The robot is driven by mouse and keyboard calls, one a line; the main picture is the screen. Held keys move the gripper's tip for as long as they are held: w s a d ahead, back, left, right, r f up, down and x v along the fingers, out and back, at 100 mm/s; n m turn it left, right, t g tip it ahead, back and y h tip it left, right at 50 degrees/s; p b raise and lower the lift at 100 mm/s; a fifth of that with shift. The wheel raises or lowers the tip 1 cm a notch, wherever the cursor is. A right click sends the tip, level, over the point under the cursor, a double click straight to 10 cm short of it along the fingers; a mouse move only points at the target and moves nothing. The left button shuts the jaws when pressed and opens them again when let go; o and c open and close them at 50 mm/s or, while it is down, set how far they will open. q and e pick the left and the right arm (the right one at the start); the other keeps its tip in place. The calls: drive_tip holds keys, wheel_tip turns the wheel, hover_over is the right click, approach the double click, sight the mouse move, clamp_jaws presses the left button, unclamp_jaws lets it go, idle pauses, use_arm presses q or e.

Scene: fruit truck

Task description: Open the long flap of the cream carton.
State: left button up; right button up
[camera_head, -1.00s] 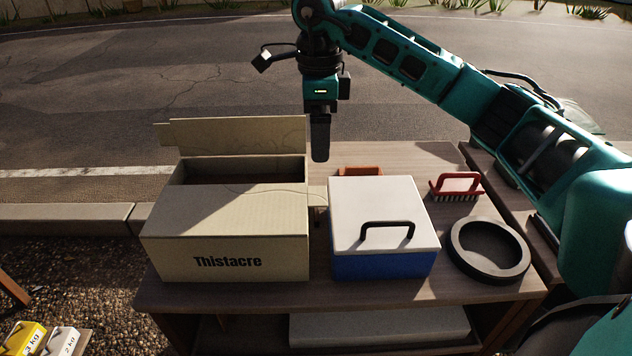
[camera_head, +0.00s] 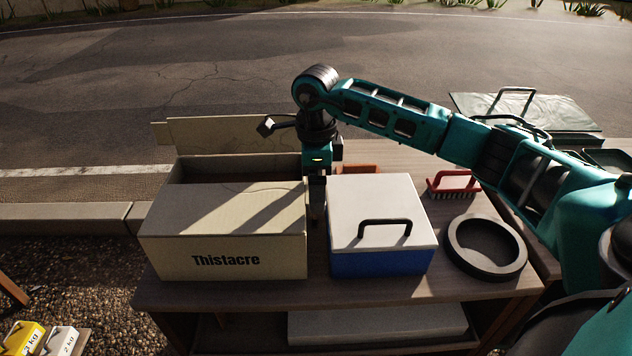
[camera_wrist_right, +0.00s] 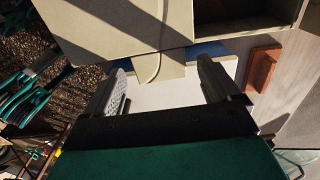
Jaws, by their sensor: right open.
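The cream carton (camera_head: 222,258), marked Thistacre, stands on the left of the table. Its back long flap (camera_head: 235,131) is upright. The front long flap (camera_head: 235,207) lies flat over the front half of the top, and the rear half is open. A short side flap (camera_wrist_right: 160,66) sticks out at its right side in the wrist view. My right gripper (camera_head: 317,207) points down at the carton's right side, beside the blue box. Its fingers are apart in the wrist view (camera_wrist_right: 162,72), with the short flap beyond them; contact cannot be told. My left gripper is out of view.
A blue box (camera_head: 382,263) with a white lid and black handle stands close right of the carton. A reddish-brown block (camera_wrist_right: 263,68) lies behind it. A red-handled brush (camera_head: 454,184) and black ring-shaped dish (camera_head: 487,247) are further right.

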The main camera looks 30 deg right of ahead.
drive_tip(key=c, duration=1.5)
